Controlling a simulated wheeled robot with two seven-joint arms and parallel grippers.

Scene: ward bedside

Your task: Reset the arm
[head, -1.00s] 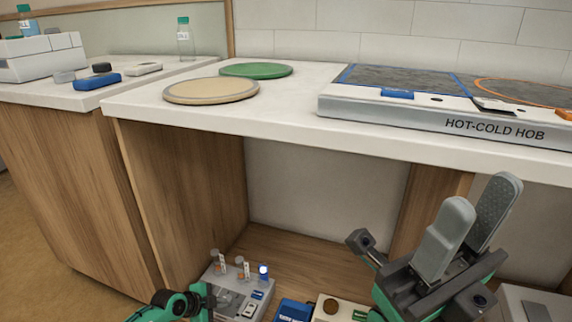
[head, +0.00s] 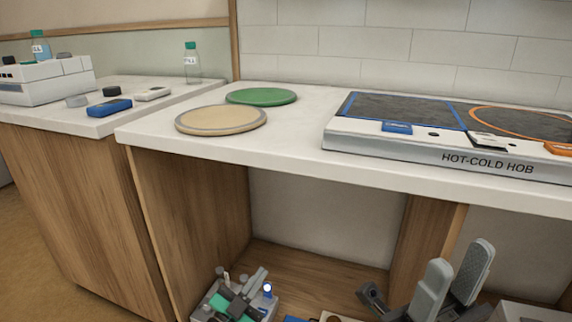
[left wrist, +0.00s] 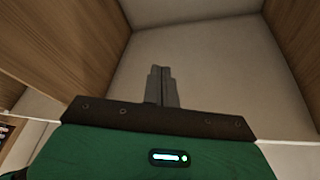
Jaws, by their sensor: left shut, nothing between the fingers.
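My right gripper (head: 452,275) is at the lower right of the head view. Its two grey fingers stand up with a gap between them and hold nothing.
The counter (head: 290,150) carries a green disc (head: 261,96), a tan disc (head: 221,118) and the hot-cold hob (head: 440,155). A side counter at left holds a blue item (head: 109,107) and a bottle (head: 192,62). Wooden panels (head: 195,215) bound the space below.

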